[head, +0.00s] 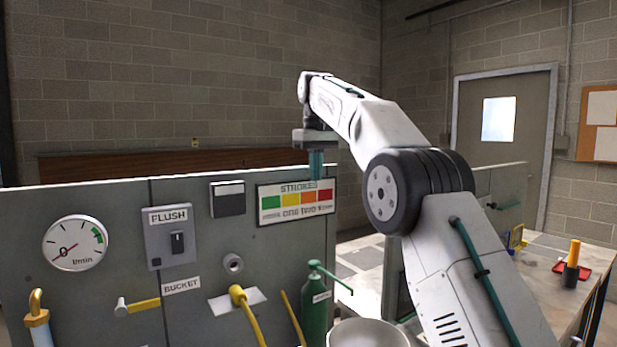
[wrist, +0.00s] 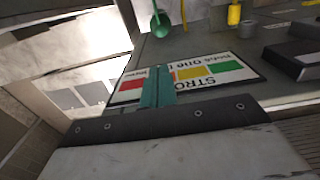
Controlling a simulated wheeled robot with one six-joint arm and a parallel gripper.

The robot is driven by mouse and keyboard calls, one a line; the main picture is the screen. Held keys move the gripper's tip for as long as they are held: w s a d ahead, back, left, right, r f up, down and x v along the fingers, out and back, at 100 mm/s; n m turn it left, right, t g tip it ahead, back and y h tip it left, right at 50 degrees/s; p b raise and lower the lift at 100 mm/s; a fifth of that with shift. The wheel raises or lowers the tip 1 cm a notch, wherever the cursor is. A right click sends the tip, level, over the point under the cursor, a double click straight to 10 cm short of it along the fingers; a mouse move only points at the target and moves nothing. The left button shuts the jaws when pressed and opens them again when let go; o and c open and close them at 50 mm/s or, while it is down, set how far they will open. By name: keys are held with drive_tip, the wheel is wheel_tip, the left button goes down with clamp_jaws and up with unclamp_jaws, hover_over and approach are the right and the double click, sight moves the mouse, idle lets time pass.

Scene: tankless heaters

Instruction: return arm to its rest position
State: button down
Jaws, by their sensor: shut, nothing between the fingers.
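My gripper (head: 316,165) points down in the head view, with teal fingers held in front of the upper part of the strokes sign. The fingers are together and hold nothing. In the wrist view my gripper (wrist: 158,75) shows as shut teal fingers that cover part of the sign (wrist: 215,68). The sign also shows in the head view (head: 270,203), with green, yellow, orange and red blocks. My arm is raised and bent, with its elbow at the right of the sign.
A green bottle (head: 315,312) and a pale bowl (head: 367,335) stand in front.

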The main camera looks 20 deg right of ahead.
drive_tip(key=s+d+m, duration=0.2)
drive_tip(key=s, duration=2.1)
drive_tip(key=s+f, duration=1.1)
drive_tip(key=s, duration=0.2)
drive_tip(key=s+d+f+m+t, duration=0.1)
drive_tip(key=s+f, duration=1)
drive_tip(key=s, duration=0.2)
drive_tip(key=shift+s+m, duration=0.3)
drive_tip(key=shift+s, duration=0.1)
